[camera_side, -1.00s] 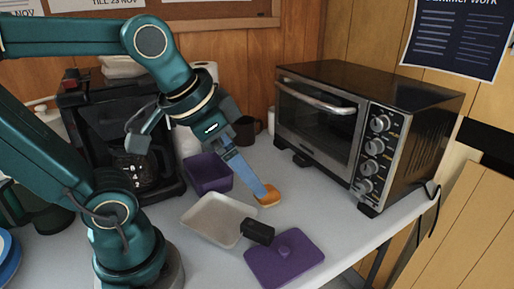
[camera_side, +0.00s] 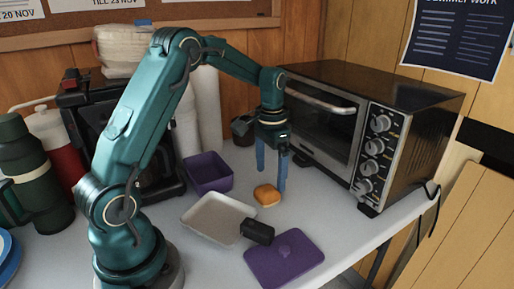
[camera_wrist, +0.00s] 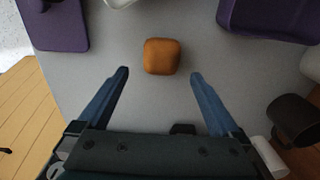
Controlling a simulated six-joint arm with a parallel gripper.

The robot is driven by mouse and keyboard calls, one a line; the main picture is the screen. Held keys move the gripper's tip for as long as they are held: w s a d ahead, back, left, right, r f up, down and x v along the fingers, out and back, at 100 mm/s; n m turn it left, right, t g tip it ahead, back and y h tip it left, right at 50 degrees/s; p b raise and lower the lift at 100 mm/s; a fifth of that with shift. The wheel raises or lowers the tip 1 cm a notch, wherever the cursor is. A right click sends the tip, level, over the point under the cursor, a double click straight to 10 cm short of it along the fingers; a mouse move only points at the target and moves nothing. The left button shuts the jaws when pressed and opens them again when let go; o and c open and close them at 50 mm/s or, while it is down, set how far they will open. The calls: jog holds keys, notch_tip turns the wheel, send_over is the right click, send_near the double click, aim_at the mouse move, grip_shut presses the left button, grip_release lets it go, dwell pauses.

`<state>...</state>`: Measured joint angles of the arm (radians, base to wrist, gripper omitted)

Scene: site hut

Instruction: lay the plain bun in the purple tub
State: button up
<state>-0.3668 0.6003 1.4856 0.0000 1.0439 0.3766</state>
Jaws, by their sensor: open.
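The plain bun (camera_side: 267,195) is a small orange-brown, rounded square on the table in front of the toaster oven. In the wrist view the bun (camera_wrist: 162,56) lies just beyond my fingertips, centred between them and apart from both. My gripper (camera_side: 271,180) is open, empty and pointing down, with its blue fingers behind the bun; it also shows in the wrist view (camera_wrist: 160,74). The purple tub (camera_side: 208,173) stands open to the left of the bun, and no contents show in it. Part of the tub (camera_wrist: 268,18) is in the wrist view at top right.
A white tray (camera_side: 217,218) lies front left of the bun. A black block (camera_side: 257,231) sits by its right edge. A purple lid (camera_side: 284,259) lies at the front. The toaster oven (camera_side: 322,125) stands close on the right. A dark mug (camera_side: 243,130) stands behind.

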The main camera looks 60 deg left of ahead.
aim_at(269, 187)
jog(key=shift+s+a+f, duration=0.1)
jog(key=shift+s+f, duration=0.05)
jog(key=shift+f, duration=2.6)
jog(key=c, duration=1.5)
jog(key=shift+r, duration=0.2)
